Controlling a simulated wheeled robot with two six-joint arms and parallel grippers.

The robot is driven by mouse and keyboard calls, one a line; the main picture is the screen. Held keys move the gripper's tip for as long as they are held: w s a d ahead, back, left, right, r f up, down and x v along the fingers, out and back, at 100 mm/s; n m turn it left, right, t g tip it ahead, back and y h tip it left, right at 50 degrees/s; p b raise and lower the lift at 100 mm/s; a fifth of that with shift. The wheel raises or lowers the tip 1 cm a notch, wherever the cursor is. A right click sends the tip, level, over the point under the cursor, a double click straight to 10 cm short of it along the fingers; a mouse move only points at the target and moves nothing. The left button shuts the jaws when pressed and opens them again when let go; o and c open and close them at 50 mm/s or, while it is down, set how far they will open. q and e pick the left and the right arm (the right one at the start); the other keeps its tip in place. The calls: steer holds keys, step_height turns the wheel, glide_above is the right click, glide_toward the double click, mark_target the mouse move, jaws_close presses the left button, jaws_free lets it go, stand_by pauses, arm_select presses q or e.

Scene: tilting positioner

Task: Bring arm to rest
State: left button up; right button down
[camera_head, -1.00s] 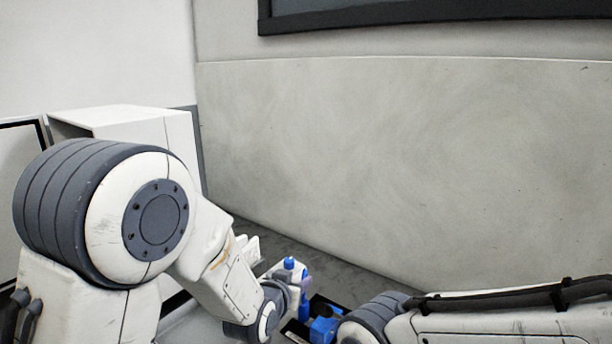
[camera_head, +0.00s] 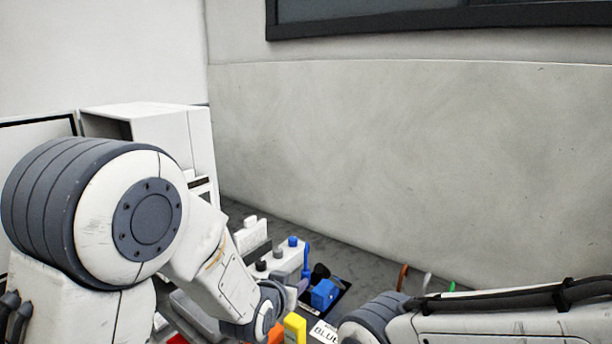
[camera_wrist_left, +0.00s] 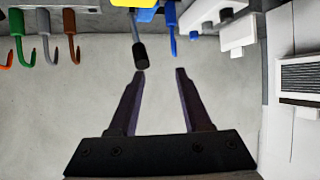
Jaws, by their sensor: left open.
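My left arm (camera_head: 140,220), white with dark grey joints, comes in from the left and bends down toward the work area in the head view. Its gripper is largely hidden behind the wrist there. In the left wrist view my left gripper (camera_wrist_left: 160,72) has its two dark fingers spread, with nothing between them. A grey rod with a black end (camera_wrist_left: 140,52) shows close to the left fingertip; I cannot tell whether they touch. My right arm (camera_head: 480,322) crosses the lower right of the head view; its gripper is out of view.
A blue block (camera_head: 324,294), a yellow block (camera_head: 295,328) and a white fixture (camera_head: 252,237) crowd the work area near my left wrist. Coloured hooks (camera_head: 402,277) stand to the right. A white cabinet (camera_head: 160,135) is behind. The wall (camera_head: 420,150) closes off the back.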

arm_select(q)
steer(key=s+a+f+n+g+y, duration=0.25)
steer(key=s+a+g, duration=0.25)
steer(key=s+a, duration=0.35)
steer(key=s+a+f+n+g+y, duration=0.1)
steer(key=s+a+f+g, duration=0.25)
steer(key=s+a, duration=0.5)
steer(key=s+d+f+m+g+b, duration=0.3)
steer(key=s+d+m+b, duration=0.4)
steer(key=s+d, duration=0.8)
steer(key=f+h+b, duration=0.1)
steer(key=b, duration=0.2)
steer(key=shift+s+d, duration=0.15)
steer(key=shift+d, duration=0.1)
arm_select(e)
step_height(320, 180, down, 10)
steer(key=shift+w, duration=0.2)
arm_select(q)
steer(key=shift+m, duration=0.25)
arm_select(e)
steer(key=shift+f, duration=0.1)
